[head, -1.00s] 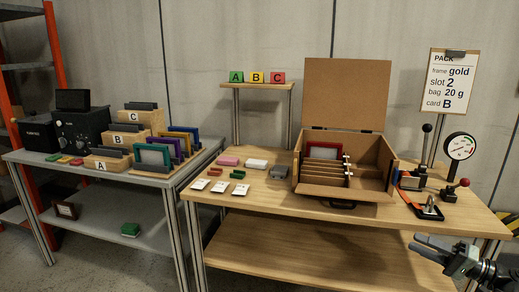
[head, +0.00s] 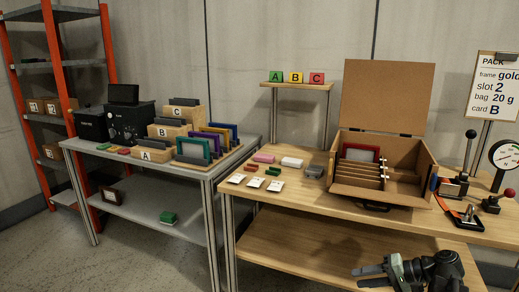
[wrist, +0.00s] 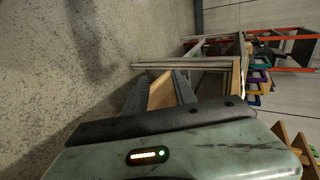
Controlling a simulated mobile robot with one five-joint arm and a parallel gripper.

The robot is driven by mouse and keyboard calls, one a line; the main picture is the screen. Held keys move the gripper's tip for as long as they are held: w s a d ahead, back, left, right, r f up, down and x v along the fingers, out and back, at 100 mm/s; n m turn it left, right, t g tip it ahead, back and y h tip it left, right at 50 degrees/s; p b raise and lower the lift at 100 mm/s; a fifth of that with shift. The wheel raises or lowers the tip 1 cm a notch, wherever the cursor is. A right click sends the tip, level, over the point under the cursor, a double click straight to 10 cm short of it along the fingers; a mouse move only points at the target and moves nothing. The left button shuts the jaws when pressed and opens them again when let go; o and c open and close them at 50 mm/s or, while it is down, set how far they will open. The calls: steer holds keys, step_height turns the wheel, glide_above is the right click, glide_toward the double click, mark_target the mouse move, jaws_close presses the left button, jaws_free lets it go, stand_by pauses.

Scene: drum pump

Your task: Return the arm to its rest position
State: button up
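My arm reaches in from the lower right of the head view, low in front of the wooden workbench (head: 300,238). My gripper (head: 358,276) points left there, apart from the bench top and its objects. Its two dark fingers stand apart with nothing held between them. In the wrist view, the gripper (wrist: 158,88) also shows a gap between its fingers, with a wooden surface and the floor beyond.
An open wooden case (head: 378,208) with a red frame (head: 361,153) stands on the bench. Levers, a gauge (head: 504,154) and a sign (head: 494,88) are at right. A grey table (head: 150,160) holds boxes and frames. An orange rack (head: 52,75) stands far left. Floor at lower left is clear.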

steer(key=s+a+f+n+g+h, duration=0.1)
steer(key=a+f+n+g+h, duration=0.2)
steer(key=a+f+h, duration=0.5)
steer(key=a+f+n+g+h, duration=0.2)
steer(key=a+f+g, duration=0.15)
steer(key=a, duration=0.85)
step_height(320, 180, up, 33)
steer(key=p, duration=3.3)
steer(key=shift+d+t+h+p, duration=0.15)
steer(key=shift+t+h+p, duration=0.15)
steer(key=shift+t, duration=0.15)
